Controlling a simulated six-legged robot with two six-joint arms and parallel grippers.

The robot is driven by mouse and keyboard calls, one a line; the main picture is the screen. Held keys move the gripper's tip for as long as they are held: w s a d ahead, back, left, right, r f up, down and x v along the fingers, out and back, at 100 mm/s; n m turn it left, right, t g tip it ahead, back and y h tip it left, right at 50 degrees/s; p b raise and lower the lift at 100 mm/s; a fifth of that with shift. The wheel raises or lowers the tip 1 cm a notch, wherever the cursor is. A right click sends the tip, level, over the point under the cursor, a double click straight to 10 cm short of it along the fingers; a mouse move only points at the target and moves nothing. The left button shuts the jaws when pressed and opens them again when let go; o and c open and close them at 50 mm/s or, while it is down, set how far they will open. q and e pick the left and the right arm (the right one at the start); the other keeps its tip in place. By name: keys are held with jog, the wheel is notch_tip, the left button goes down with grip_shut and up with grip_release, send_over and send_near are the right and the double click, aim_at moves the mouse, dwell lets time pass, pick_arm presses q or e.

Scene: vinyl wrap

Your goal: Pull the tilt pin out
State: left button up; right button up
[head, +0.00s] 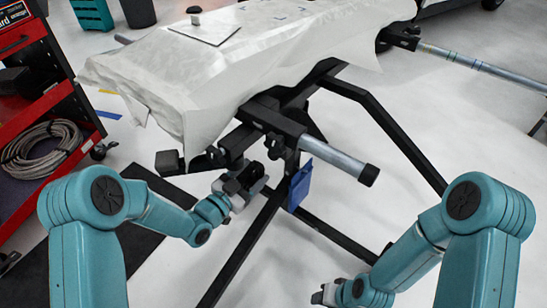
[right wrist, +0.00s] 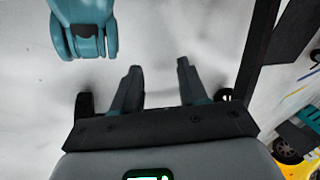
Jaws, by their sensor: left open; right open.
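A black stand holds a part covered in pale wrap (head: 230,60). Small black fittings (head: 274,148) sit at the stand's pivot under its near end; the tilt pin cannot be told apart clearly there. My left gripper (head: 248,176) is open, just below and left of these fittings, with no visible gap large enough to judge contact. My right gripper (head: 322,294) is low at the bottom of the head view, away from the stand's pivot. In the right wrist view its two fingers (right wrist: 158,80) are apart with only pale floor between them.
A grey tube with a black end cap (head: 340,160) sticks out right of the pivot. A blue piece (head: 300,186) hangs below it. Black stand legs (head: 385,125) slope to the floor. A red cart (head: 35,110) with coiled cable (head: 45,145) stands left.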

aim_at(271, 156)
pick_arm(q)
jog(key=b+x, duration=0.2)
jog(key=x, duration=0.8)
jog(key=shift+b, duration=0.35)
pick_arm(e)
jog(key=f, duration=0.1)
jog(key=w+f, duration=0.1)
jog(key=w+f+t, duration=0.1)
jog(key=shift+d+f, duration=0.1)
jog(key=shift+d, duration=0.2)
